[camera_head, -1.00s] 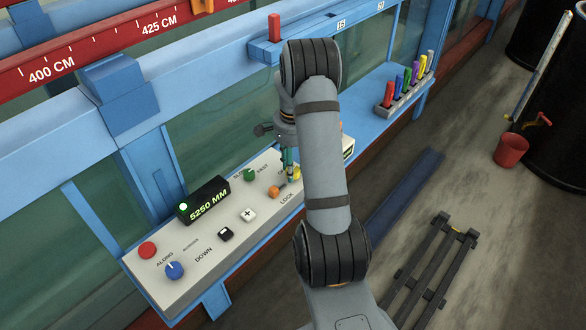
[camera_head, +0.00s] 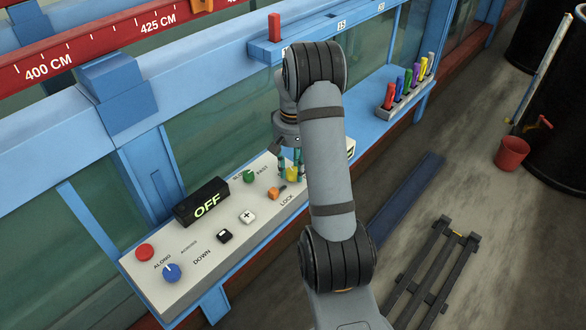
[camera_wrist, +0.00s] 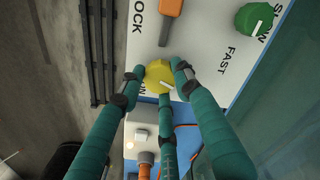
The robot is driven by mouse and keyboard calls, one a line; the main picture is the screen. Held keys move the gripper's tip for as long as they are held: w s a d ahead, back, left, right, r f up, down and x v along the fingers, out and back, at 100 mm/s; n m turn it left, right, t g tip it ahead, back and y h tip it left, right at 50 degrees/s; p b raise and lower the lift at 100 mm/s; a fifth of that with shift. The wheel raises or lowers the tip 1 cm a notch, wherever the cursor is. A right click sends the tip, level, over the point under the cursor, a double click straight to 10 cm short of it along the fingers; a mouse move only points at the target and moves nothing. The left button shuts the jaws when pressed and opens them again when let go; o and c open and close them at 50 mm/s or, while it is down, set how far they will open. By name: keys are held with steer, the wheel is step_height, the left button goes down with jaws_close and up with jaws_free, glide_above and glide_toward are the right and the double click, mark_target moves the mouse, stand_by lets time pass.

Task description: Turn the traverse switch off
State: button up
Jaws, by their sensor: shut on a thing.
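The traverse switch appears to be the yellow round knob (camera_wrist: 159,74) with a white pointer line, on the white control panel (camera_head: 190,272). My gripper (camera_wrist: 157,80) has its teal fingers closed around the knob, one on either side and another below it in the wrist view. In the head view my gripper (camera_head: 290,168) is at the panel's right end, and the knob (camera_head: 293,174) shows only partly behind the fingers and arm. The label beside the knob is mostly covered by the fingers. The black display (camera_head: 203,203) reads OFF.
An orange lever (camera_wrist: 171,20) by LOCK and a green knob (camera_wrist: 255,18) by SLOW and FAST sit close to my fingers. Further left are a white button (camera_head: 247,216), a black button (camera_head: 225,236), a blue knob (camera_head: 172,272) and a red button (camera_head: 145,252).

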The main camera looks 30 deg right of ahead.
mark_target(293, 171)
steer(key=shift+s+f+n, duration=0.1)
steer(key=shift+s+n, duration=0.1)
steer(key=shift+n, duration=2)
steer(key=o, duration=1.2)
steer(key=shift+c, duration=0.2)
steer(key=shift+w, duration=0.1)
steer(key=shift+r, duration=0.2)
step_height(293, 171, up, 12)
steer(key=shift+f, duration=0.25)
step_height(293, 171, down, 12)
steer(key=shift+r, duration=0.1)
